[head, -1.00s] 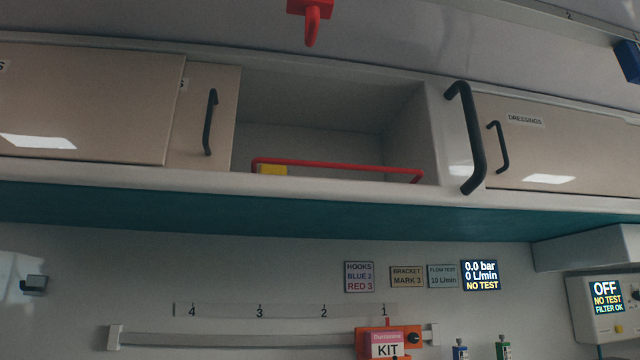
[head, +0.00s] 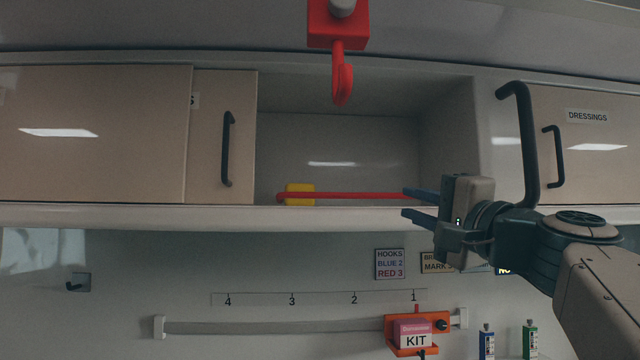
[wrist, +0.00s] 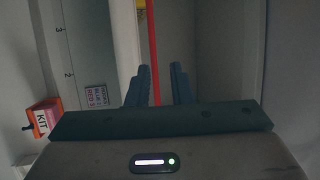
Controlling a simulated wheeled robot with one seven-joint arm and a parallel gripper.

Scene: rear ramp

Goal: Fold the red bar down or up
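The red bar (head: 345,195) runs across the lower front of the open overhead compartment, close to its sill. A yellow block (head: 299,194) sits at its left end. My gripper (head: 408,204) reaches in from the right at the bar's right end, with its two blue-grey fingers apart. In the wrist view the red bar (wrist: 154,60) runs down between the two open fingers (wrist: 157,85). I cannot tell whether either finger touches it. My gripper hides the bar's right end in the head view.
A red hook (head: 342,85) hangs above the compartment. A dark grab handle (head: 524,140) stands just right of it, close behind my arm. Closed cabinet doors flank it. An orange kit holder (head: 412,350) sits on the rail below.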

